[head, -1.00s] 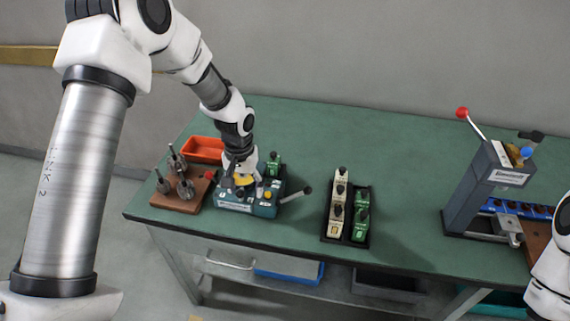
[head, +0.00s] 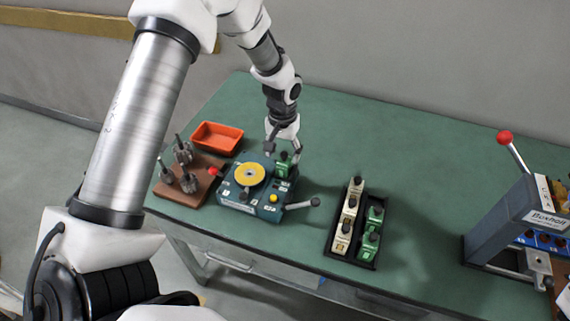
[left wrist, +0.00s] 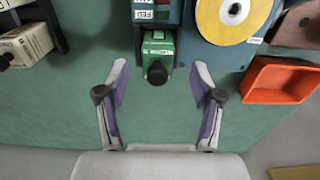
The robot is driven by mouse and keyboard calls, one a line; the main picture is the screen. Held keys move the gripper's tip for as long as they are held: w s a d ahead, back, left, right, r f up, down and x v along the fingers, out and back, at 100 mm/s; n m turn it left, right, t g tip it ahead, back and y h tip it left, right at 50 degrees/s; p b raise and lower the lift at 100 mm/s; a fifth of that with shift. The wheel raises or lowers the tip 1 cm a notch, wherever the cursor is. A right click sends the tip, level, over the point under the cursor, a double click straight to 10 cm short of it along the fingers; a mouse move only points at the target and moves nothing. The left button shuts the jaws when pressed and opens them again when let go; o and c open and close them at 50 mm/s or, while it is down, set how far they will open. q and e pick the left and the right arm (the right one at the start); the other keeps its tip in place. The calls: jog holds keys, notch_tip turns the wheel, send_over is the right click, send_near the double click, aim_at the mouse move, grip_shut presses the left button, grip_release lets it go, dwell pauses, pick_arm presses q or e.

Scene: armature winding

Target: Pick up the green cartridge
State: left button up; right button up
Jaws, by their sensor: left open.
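A green cartridge (head: 283,165) with a black knob sits upright at the back right of the teal winding machine (head: 240,200). It also shows in the left wrist view (left wrist: 158,57), at the machine's edge. My left gripper (head: 284,149) is open and empty, just behind this cartridge. In the left wrist view its two fingers (left wrist: 159,84) spread to either side of the cartridge's knob, and neither visibly touches it. More green cartridges (head: 371,240) stand in a black rack (head: 347,259) beside cream ones (head: 348,215). My right gripper is out of view.
A yellow disc (head: 249,175) lies on the machine, and a lever (head: 305,204) sticks out right. An orange tray (head: 218,136) and a brown block with metal armatures (head: 186,190) are to the left. A grey press (head: 515,220) stands right. The green table behind is clear.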

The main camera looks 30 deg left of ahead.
aim_at(284, 160)
pick_arm(q)
jog(key=f, duration=0.3)
jog(key=shift+w+d+f, duration=0.1)
jog(key=shift+w, duration=0.1)
jog(key=shift+w+f, duration=0.15)
jog(key=shift+f, duration=0.2)
jog(key=shift+r, duration=0.15)
jog(key=shift+c, duration=0.4)
jog(key=shift+s, duration=0.2)
grip_shut()
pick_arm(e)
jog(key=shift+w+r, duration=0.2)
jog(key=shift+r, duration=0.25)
pick_arm(q)
jog(key=shift+r, duration=0.15)
notch_tip(284, 160, up, 9)
jog(key=shift+r+b, duration=0.2)
jog(key=shift+b, duration=0.7)
jog(key=shift+r, duration=0.2)
jog(key=shift+w, duration=0.1)
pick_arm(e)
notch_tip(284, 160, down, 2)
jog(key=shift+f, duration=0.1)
